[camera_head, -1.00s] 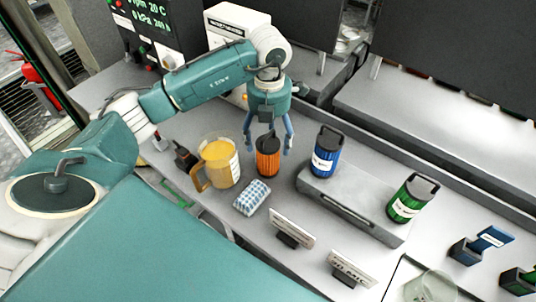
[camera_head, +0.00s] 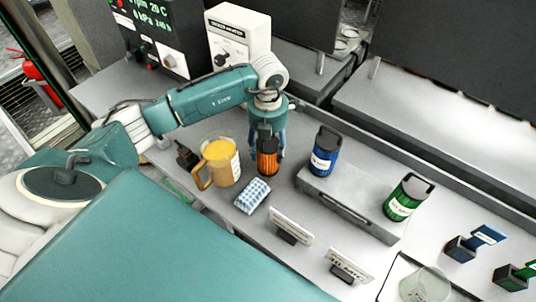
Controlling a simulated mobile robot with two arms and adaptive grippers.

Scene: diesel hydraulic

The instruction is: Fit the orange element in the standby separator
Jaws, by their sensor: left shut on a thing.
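The orange element (camera_head: 268,163), a ribbed cylinder with a dark top, stands upright on the grey bench. My left gripper (camera_head: 267,147) reaches down over it from above, with its fingers shut on its sides. I cannot tell which thing is the standby separator. My right gripper is not in view.
A jug of yellow liquid (camera_head: 222,165) stands close left of the orange element. A clear beaker (camera_head: 426,287) is at lower right. A control panel (camera_head: 157,32) stands behind.

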